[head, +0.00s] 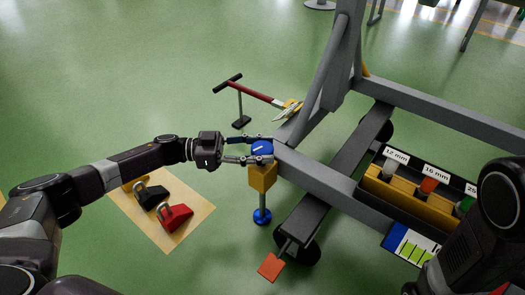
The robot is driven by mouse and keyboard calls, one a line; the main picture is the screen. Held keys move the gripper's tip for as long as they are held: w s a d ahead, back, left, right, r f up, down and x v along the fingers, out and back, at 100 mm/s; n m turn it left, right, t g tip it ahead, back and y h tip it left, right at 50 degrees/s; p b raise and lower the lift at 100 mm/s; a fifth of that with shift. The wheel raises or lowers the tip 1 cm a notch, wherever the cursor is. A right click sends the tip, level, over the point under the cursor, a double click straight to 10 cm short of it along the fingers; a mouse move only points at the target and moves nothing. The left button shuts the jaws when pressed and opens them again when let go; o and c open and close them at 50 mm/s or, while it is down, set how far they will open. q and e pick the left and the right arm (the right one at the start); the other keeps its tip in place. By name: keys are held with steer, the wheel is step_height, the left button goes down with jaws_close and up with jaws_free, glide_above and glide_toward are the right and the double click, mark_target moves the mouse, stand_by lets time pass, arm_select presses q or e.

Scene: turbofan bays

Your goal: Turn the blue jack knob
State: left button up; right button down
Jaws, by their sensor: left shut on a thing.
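The blue jack knob (262,147) is a round blue cap with a pale mark on top. It sits on a yellow block (262,177) at the corner of the grey frame. A jack leg with a blue foot (262,216) runs down to the floor below it. My left gripper (262,150) reaches in from the left and is shut on the knob, one finger on its far side and one on its near side. My right arm shows at the lower right, but its gripper is not in view.
The grey frame (335,185) runs right from the knob and rises behind it. A tray (372,197) of labelled sockets sits on it. A red-handled tow bar (256,93) stands behind. Red and black chocks (174,216) lie on a tan mat (165,240). An orange pedal (270,267) is low in front.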

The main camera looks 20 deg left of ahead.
stand_by(0.3)
arm_select(q)
steer(key=o, duration=1.2)
steer(key=shift+c, duration=0.2)
steer(key=v, duration=1.2)
steer(key=shift+a, duration=0.1)
